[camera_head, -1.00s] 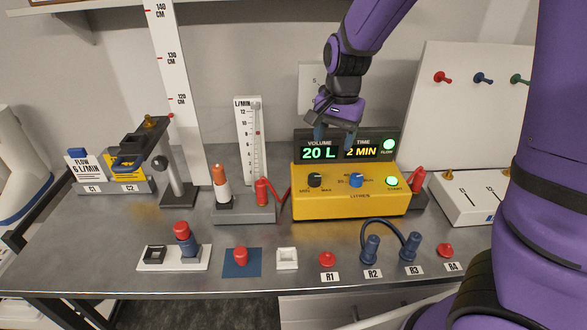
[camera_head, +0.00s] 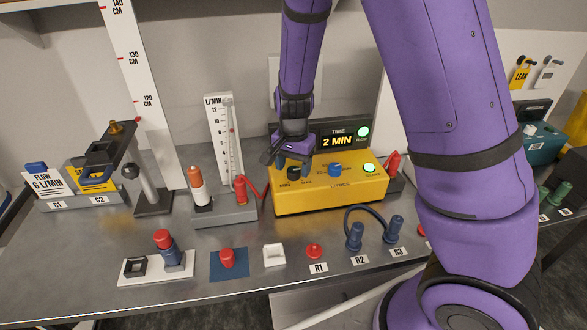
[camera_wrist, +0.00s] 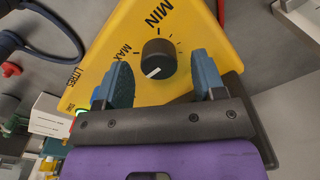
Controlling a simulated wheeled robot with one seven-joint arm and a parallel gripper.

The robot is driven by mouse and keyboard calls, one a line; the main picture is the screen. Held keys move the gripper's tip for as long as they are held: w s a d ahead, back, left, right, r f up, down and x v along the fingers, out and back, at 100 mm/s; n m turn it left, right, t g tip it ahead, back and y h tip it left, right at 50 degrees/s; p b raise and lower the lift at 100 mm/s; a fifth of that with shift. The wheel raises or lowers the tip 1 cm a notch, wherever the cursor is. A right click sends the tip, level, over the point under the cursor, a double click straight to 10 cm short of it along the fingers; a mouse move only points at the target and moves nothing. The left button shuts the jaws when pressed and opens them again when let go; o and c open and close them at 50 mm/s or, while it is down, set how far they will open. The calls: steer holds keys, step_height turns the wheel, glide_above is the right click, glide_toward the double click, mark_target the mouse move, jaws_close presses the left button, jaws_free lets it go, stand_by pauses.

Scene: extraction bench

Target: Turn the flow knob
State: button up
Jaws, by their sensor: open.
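The flow knob is the black round knob (camera_wrist: 158,60) with a white pointer line, on the yellow box between the MIN and MAX marks; the head view shows it partly behind my gripper (camera_head: 294,173). In the wrist view my gripper (camera_wrist: 163,84) is open, its two blue fingers on either side of the knob. The yellow box (camera_head: 330,196) stands on the bench with a blue knob (camera_head: 335,169) and a lit green button (camera_head: 369,168) to the right. Its display (camera_head: 338,141) reads TIME 2 MIN; the volume part is hidden.
A flow tube on a white scale (camera_head: 224,135) stands left of the box, with an orange-and-white cylinder (camera_head: 197,186) before it. A red hose joins the box's left side. Blue pegs with a looped cable (camera_head: 355,237) stand in front. My arm hides the right side.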

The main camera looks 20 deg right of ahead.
steer(key=shift+f, duration=0.6)
steer(key=c, duration=0.9)
steer(key=shift+n, duration=2.8)
